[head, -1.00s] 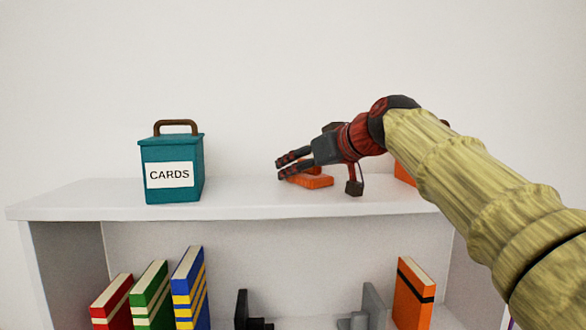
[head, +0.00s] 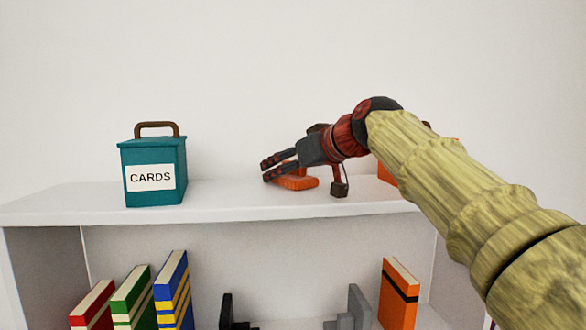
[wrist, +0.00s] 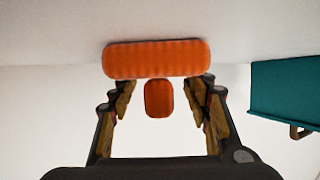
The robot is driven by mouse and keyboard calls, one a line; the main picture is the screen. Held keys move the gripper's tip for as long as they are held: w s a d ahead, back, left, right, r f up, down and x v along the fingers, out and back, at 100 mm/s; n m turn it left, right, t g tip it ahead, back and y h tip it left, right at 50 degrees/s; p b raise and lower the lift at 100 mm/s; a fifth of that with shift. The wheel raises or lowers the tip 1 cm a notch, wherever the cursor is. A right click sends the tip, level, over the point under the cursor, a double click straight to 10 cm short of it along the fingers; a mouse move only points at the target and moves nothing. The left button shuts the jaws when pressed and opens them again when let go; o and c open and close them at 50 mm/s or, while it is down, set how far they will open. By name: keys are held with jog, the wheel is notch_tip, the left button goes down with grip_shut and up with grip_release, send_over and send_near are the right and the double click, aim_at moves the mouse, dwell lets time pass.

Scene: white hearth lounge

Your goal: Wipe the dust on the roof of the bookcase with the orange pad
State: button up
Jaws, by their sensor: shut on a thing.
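The orange pad (head: 298,184) is a flat block with a handle, low at the roof of the white bookcase (head: 230,203), right of its middle. My gripper (head: 268,171) reaches in from the right and is shut on the pad's handle. In the wrist view, which is upside down, the handle (wrist: 159,98) sits between the two fingers and the pad's wide base (wrist: 157,59) is against or very near the pale roof. I cannot make out any dust; my gripper and arm hide part of the roof.
A teal CARDS box (head: 153,172) with a brown handle stands on the roof to the left of my gripper. An orange object (head: 387,174) is partly hidden behind my arm at the right. Books and bookends (head: 352,308) stand on the shelf below. Roof between box and pad is clear.

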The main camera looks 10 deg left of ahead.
aim_at(231, 184)
jog(key=shift+s+a+p, duration=0.35)
jog(key=shift+a, duration=1.15)
jog(key=shift+s+a+p, duration=0.3)
jog(key=shift+s+a, duration=0.1)
jog(key=shift+a, duration=1.15)
jog(key=shift+s+a+p, duration=0.35)
jog(key=shift+a, duration=1.15)
jog(key=shift+s+a+f, duration=0.1)
jog(key=shift+s+a, duration=0.05)
jog(key=shift+a, duration=0.5)
jog(key=shift+s+a+f, duration=0.1)
jog(key=shift+s+a, duration=0.05)
jog(key=shift+a, duration=0.45)
jog(key=shift+p, duration=0.3)
jog(key=shift+r+p, duration=2.5)
jog(key=shift+r, duration=0.6)
notch_tip(231, 184, up, 3)
jog(key=p, duration=0.2)
jog(key=shift+p, duration=0.3)
